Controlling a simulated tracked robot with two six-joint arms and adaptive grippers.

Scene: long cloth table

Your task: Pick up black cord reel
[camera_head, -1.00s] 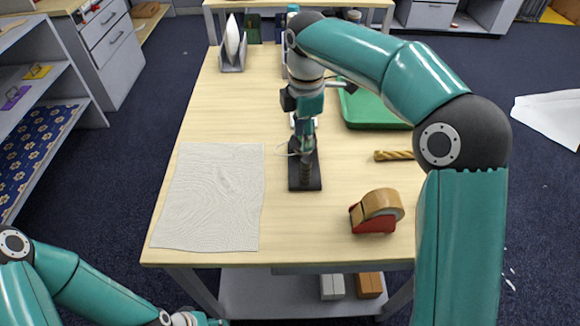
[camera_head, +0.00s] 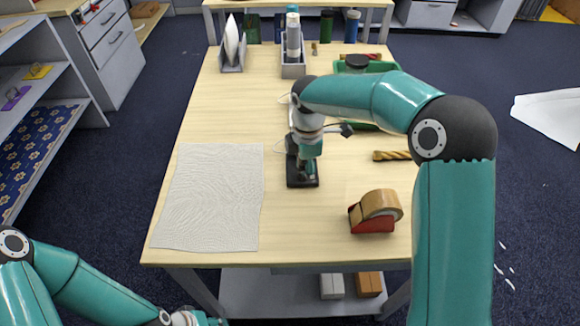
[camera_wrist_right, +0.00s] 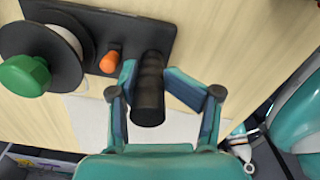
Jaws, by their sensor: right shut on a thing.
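The black cord reel (camera_head: 303,182) is on the table right of the white cloth, mostly hidden by my right gripper in the head view. The right wrist view shows its black base plate (camera_wrist_right: 100,20), pale spool, green knob (camera_wrist_right: 24,76), orange peg (camera_wrist_right: 109,61) and black handle (camera_wrist_right: 149,100). My right gripper (camera_head: 303,160) points down over the reel. Its fingers are shut on the handle, one on each side. I cannot tell whether the base touches the table. My left gripper (camera_head: 197,318) is at the bottom edge, below the table's front edge, its fingers unclear.
A tape dispenser (camera_head: 376,211) stands right of the reel, with a gold drill bit (camera_head: 391,155) behind it. A white cloth (camera_head: 208,198) lies to the left. A green tray (camera_head: 384,66) and a grey bottle holder (camera_head: 293,70) are farther back. Table front is mostly clear.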

